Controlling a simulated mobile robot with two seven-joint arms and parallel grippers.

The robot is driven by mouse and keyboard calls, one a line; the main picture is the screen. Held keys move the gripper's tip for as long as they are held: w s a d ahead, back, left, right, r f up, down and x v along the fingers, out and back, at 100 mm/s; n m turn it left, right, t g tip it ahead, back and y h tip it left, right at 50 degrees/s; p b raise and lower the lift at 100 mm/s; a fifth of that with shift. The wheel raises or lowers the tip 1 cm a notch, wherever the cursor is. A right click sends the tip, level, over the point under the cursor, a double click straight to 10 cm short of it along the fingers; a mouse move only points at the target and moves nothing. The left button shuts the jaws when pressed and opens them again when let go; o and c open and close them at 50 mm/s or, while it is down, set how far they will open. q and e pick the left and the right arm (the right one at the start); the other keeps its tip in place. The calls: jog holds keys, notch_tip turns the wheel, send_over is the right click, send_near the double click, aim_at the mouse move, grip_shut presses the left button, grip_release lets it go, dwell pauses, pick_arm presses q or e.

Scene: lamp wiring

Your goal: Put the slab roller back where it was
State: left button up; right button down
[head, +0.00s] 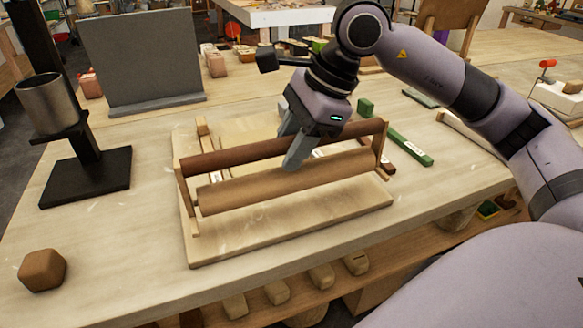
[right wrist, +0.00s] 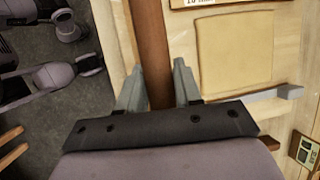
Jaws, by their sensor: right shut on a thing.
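The slab roller (head: 330,177) is a wooden frame with a light-brown roller below and a dark-brown bar (head: 235,154) above, joined by end posts. It stands over a pale wooden board (head: 300,228) on the table; I cannot tell whether its posts touch the board. My right gripper (head: 297,150) comes down from above and is shut on the dark bar near its middle. In the right wrist view the dark bar (right wrist: 151,45) runs between the two fingers of the gripper (right wrist: 158,80). My left gripper is not in view.
A green strip (head: 410,148) lies right of the board. A dark stand with a metal cup (head: 48,102) is at left. A brown block (head: 42,270) sits at the front left, and a grey upright panel (head: 140,60) at the back. The table left of the board is mostly clear.

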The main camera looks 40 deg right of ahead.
notch_tip(320, 180, down, 3)
jog(key=shift+f, duration=0.55)
jog(key=shift+f+b, duration=0.2)
jog(key=shift+b, duration=0.15)
jog(key=c, duration=0.8)
grip_release()
jog(key=shift+o, duration=0.2)
